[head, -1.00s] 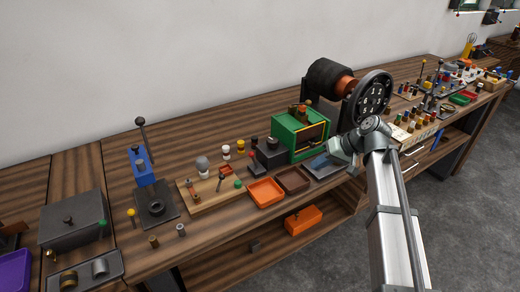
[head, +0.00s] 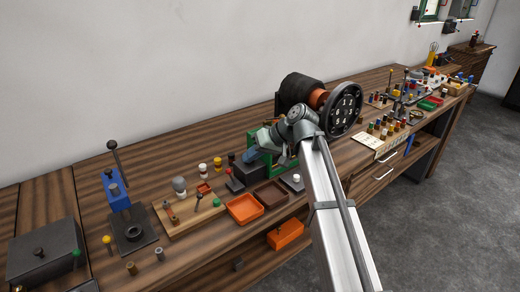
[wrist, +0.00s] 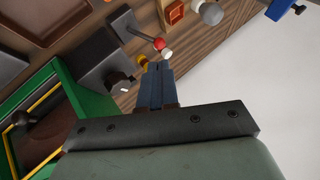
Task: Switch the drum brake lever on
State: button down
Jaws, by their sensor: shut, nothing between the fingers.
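A small lever with a red ball knob (wrist: 158,43) rises on a thin rod from a dark base (wrist: 121,24) in the wrist view. In the head view its red knob (head: 229,171) shows small, left of my gripper. I take this for the drum brake lever, but no label shows. My gripper (head: 250,154) is over the area between the green housing and the dark box. In the wrist view its blue-grey fingers (wrist: 157,72) are shut and empty, and their tips appear close to the red knob. I cannot tell whether they touch.
A dark box (wrist: 105,65) with a grey knob stands by the lever. The green housing (wrist: 72,92) is beside it.

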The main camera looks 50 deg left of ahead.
aim_at(230, 171)
jog(key=x, duration=0.7)
jog(key=shift+r, duration=0.1)
jog(key=shift+s+a+f, duration=0.1)
jog(key=shift+s+f, duration=0.15)
jog(key=shift+s, duration=0.3)
jog(key=shift+s+a+f, duration=0.1)
jog(key=shift+s+f, duration=0.1)
jog(key=shift+s, duration=0.3)
jog(key=shift+w, duration=0.15)
jog(key=shift+w, duration=0.7)
jog(key=s+r+v, duration=0.1)
jog(key=s+v, duration=0.1)
jog(key=v, duration=1.2)
jog(key=shift+d, duration=0.2)
